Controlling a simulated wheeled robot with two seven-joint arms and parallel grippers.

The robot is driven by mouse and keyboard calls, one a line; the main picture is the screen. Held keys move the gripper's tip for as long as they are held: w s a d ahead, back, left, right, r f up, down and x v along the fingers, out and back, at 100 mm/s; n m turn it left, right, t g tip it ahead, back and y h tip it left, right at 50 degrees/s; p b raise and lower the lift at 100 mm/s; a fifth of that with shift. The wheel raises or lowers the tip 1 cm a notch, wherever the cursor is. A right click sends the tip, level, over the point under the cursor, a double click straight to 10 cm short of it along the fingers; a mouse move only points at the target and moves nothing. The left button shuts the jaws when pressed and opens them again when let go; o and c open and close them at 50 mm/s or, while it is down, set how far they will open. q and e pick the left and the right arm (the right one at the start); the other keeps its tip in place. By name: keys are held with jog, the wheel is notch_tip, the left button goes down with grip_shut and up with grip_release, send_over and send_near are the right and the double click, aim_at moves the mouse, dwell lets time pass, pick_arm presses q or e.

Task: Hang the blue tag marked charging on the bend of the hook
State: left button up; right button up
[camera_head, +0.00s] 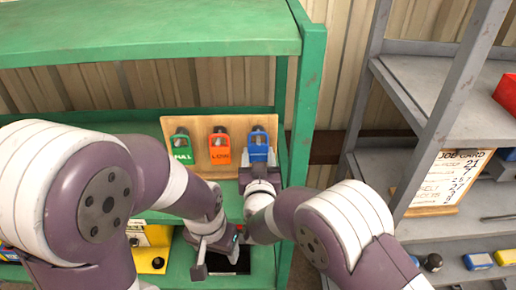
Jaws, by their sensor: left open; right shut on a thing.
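A wooden board (203,167) stands on the green shelf unit and bears several dark hooks in a row. A green tag marked FULL (182,148) is at the left hook and an orange tag marked LOW (220,150) at the middle one. The blue tag (258,152) is at the right hook (258,129), upright; its lettering cannot be read. My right gripper (259,170) is shut on the blue tag's lower part. Whether the tag's opening is around the hook or only in front of it cannot be told. My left gripper (206,262) is open and empty, below the board.
The green shelf unit (150,30) has a top board above and a post (305,95) close right of the blue tag. A yellow item (150,260) lies low left. A grey rack (440,110) at right holds a job card (445,180), a red bin (507,92) and small blocks.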

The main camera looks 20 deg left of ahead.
jog(key=shift+r, duration=0.5)
jog(key=v, duration=0.7)
dwell(0.4)
